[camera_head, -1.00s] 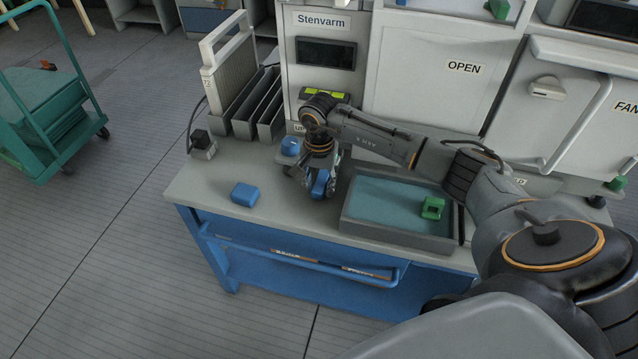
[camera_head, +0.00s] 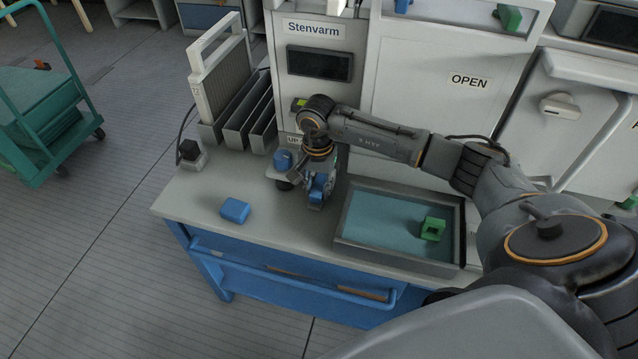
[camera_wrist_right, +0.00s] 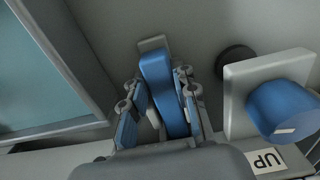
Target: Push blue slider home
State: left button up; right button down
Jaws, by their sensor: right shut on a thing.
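My right gripper (camera_head: 317,198) is over the bench in the head view, between the blue knob and the grey tray. In the right wrist view its fingers (camera_wrist_right: 162,110) are shut around a long blue piece (camera_wrist_right: 157,75) with a grey end. I cannot tell whether this piece is the slider or whether it touches the bench. A round blue knob (camera_head: 283,159) on a pale plate stands beside the gripper, near an "UP" label; the knob also shows in the wrist view (camera_wrist_right: 283,108). My left gripper is not in view.
A loose blue block (camera_head: 235,210) lies on the bench (camera_head: 185,195) at left. The tray (camera_head: 385,254) holds a green block (camera_head: 432,228). Grey slots (camera_head: 235,125) and the Stenvarm cabinet (camera_head: 290,65) stand behind. Open bench top lies around the blue block.

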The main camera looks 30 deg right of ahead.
jog(key=c, duration=1)
grip_release()
jog(key=shift+w+d+r, duration=0.1)
jog(key=shift+w+d, duration=0.05)
jog(key=shift+c, duration=0.2)
jog(key=shift+r, duration=0.15)
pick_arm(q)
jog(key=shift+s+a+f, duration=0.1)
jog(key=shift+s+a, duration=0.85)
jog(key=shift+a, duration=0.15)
pick_arm(e)
notch_tip(320, 180, up, 12)
jog(key=shift+s+f, duration=0.2)
jog(key=shift+f, duration=0.05)
